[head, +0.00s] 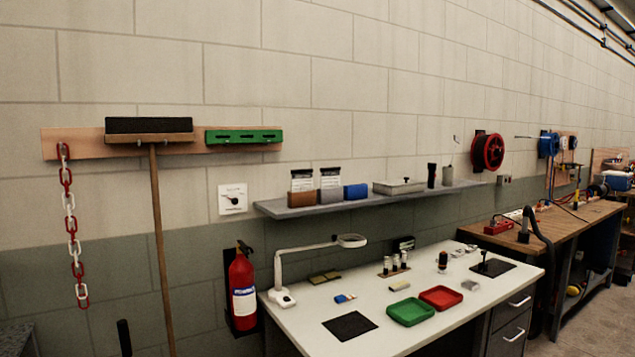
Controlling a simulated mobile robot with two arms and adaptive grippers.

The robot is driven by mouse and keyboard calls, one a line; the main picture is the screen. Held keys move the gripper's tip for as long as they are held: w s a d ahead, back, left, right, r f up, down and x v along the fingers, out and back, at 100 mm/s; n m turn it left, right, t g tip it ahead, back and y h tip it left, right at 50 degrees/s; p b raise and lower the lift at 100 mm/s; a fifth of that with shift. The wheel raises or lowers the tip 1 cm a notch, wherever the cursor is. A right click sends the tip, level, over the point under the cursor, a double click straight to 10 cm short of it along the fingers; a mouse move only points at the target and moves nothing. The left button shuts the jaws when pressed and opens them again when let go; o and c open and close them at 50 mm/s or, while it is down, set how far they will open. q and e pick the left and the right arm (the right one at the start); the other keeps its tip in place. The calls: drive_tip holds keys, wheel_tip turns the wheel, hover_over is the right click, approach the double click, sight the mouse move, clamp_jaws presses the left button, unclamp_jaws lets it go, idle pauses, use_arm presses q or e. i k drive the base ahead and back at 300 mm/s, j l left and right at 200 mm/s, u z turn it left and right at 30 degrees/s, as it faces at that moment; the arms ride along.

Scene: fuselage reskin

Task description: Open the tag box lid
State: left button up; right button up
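Nothing in the head view is clearly marked as the tag box. A flat grey metal box (399,187) with a small knob on top sits on the wall shelf (375,199), and its lid looks shut. I cannot tell whether it is the tag box. A small black box (403,243) stands at the back of the white bench (300,311); its details are too small to make out. Neither of my grippers is in view.
The white bench carries a magnifier lamp (283,296), a green tray (410,312), a red tray (441,298) and a black mat (350,326). A fire extinguisher (243,290) hangs at its left. A broom (158,220) and a chain (70,220) hang further left. A wooden bench (570,222) stands right.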

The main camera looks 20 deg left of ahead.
sight(406, 181)
drive_tip(key=l+u, duration=0.1)
drive_tip(key=u, duration=0.85)
drive_tip(key=i+l+u, duration=0.1)
drive_tip(key=l+u, duration=0.3)
drive_tip(key=l, duration=0.15)
drive_tip(key=l+u, duration=0.35)
drive_tip(key=l, duration=0.25)
drive_tip(key=l+u, duration=0.4)
drive_tip(key=l, duration=0.2)
